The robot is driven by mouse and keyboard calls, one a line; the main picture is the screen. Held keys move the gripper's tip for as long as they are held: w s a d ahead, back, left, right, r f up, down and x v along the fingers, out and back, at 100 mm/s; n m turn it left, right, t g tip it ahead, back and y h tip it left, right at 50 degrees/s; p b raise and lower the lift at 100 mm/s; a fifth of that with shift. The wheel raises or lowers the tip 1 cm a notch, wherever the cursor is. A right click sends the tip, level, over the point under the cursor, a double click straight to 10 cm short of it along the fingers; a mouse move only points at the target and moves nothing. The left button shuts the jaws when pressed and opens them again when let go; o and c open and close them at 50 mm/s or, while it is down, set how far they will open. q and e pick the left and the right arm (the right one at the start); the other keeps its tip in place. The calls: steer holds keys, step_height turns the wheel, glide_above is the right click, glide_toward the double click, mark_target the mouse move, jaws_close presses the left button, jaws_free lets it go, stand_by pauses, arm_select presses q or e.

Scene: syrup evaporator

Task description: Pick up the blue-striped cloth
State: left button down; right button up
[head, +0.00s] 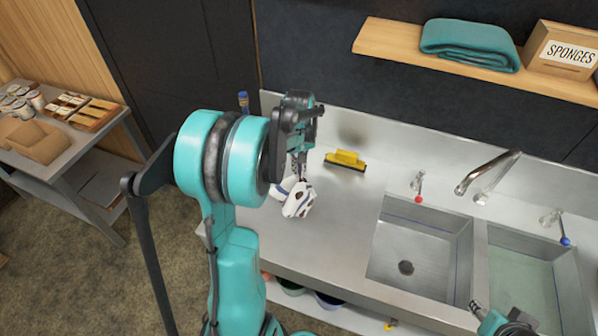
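The blue-striped cloth (300,201) is a small crumpled white piece with a blue stripe and dark brown stains. It lies on the steel counter left of the sinks. My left gripper (298,173) points down directly over the cloth, with its fingertips at the cloth's upper edge. The fingers overlap in this view, so I cannot tell whether they are open or closed on it.
A yellow-and-black squeegee (346,160) lies behind the cloth on the counter (330,240). Two sink basins (408,267) with taps are to the right. A wooden shelf (385,38) above holds a folded teal towel (469,43) and a sponge box (562,51). A side table (72,150) stands left.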

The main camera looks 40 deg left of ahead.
arm_select(q)
step_height(320, 180, up, 8)
steer(key=p, duration=0.5)
steer(key=shift+r, duration=0.2)
steer(key=c, duration=2.1)
jaws_free()
steer(key=o, duration=0.4)
steer(key=shift+c, duration=0.2)
steer(key=shift+o, duration=0.3)
steer(key=o, duration=1.3)
step_height(320, 180, up, 6)
steer(key=p, duration=0.4)
steer(key=shift+f, duration=0.25)
